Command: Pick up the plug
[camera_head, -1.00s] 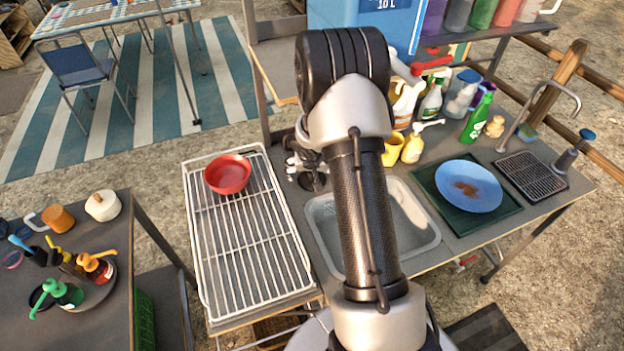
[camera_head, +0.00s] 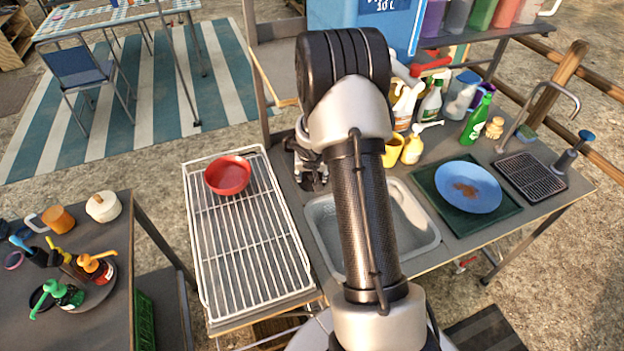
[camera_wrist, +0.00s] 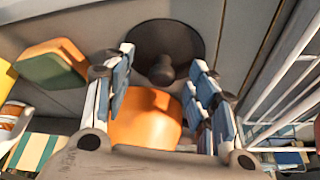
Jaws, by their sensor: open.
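The plug is a dark round disc with a stubby knob (camera_wrist: 160,38). In the wrist view it lies on the grey counter, just past my fingertips, with its knob facing me between them. My gripper (camera_wrist: 162,66) is open, with one blue-padded finger on each side of the knob and nothing held. In the head view my gripper (camera_head: 311,168) is low over the counter between the rack and the sink, partly behind my arm. The plug is mostly hidden there.
An orange round object (camera_wrist: 147,124) shows between my fingers, nearer the palm in the picture. A green-and-orange sponge-like block (camera_wrist: 55,68) is left of it. The white wire rack (camera_head: 245,250) with a red bowl (camera_head: 228,175) and the sink (camera_head: 412,222) flank my gripper.

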